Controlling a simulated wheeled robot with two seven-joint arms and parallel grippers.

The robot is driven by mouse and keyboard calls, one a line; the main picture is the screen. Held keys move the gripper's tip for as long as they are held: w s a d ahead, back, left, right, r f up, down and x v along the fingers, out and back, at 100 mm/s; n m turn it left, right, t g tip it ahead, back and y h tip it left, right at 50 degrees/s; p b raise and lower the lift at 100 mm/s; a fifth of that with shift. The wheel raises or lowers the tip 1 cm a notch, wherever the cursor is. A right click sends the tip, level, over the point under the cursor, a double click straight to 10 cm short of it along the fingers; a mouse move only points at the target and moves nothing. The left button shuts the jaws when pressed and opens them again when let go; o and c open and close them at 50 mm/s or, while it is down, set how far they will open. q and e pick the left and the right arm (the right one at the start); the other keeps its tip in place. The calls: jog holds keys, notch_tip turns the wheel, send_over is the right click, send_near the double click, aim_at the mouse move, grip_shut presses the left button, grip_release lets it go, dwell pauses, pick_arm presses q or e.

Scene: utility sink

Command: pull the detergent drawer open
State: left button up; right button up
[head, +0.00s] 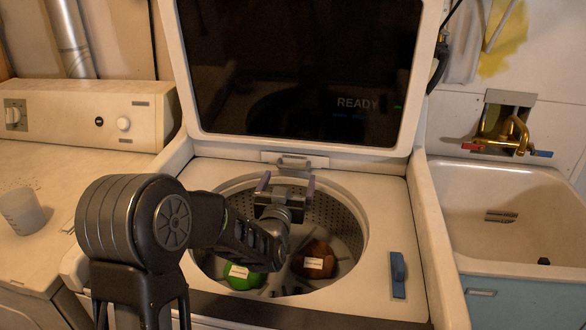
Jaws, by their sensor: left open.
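The detergent drawer (268,157) is a pale narrow front with a grey handle (294,161) at its middle, set at the back of the washer's top, behind the drum opening. It looks shut. My left gripper (287,183) is over the drum opening, pointing toward the drawer. Its two fingers are spread wide with nothing between them. They appear just in front of the handle and do not hold it; the exact gap is hard to judge. My right gripper is not in view.
The washer's dark lid (300,65) stands open behind the drawer. A green item (244,278) and a brown item (315,259) lie in the drum. A blue piece (398,275) is on the right rim. A cup (21,211) stands left; a sink (500,215) is right.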

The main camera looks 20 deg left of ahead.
aim_at(293, 168)
pick_arm(q)
jog(key=x, duration=0.6)
jog(key=shift+w+p, duration=0.2)
jog(key=shift+p, duration=0.1)
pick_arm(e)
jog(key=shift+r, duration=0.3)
